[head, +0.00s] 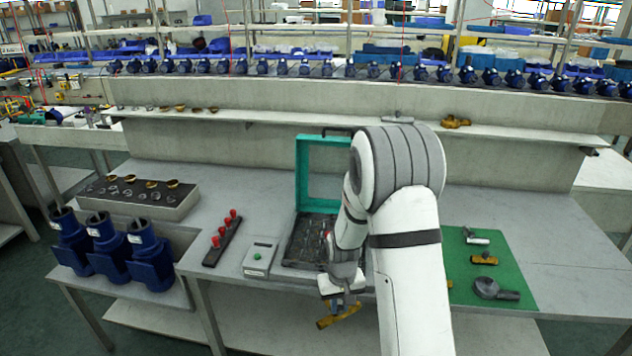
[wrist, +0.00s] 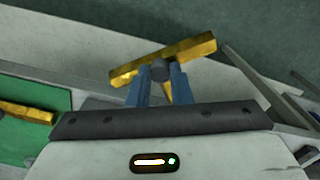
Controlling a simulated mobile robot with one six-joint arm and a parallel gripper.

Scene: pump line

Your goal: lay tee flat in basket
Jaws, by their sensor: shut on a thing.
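The brass-yellow tee (head: 337,317) is held by my gripper (head: 345,300), in front of the bench's front edge. In the wrist view the tee (wrist: 190,52) lies slanted across the tips of my gripper (wrist: 158,80), with a short branch pointing back between the blue fingers. My gripper is shut on the tee. The wrist view does not show this tray.
A green mat (head: 515,290) at right holds another brass fitting (head: 484,259) and grey parts. A grey box with a green button (head: 258,258) and a rack with red knobs (head: 222,239) stand left of the tray. Blue pump bodies (head: 147,255) stand farther left.

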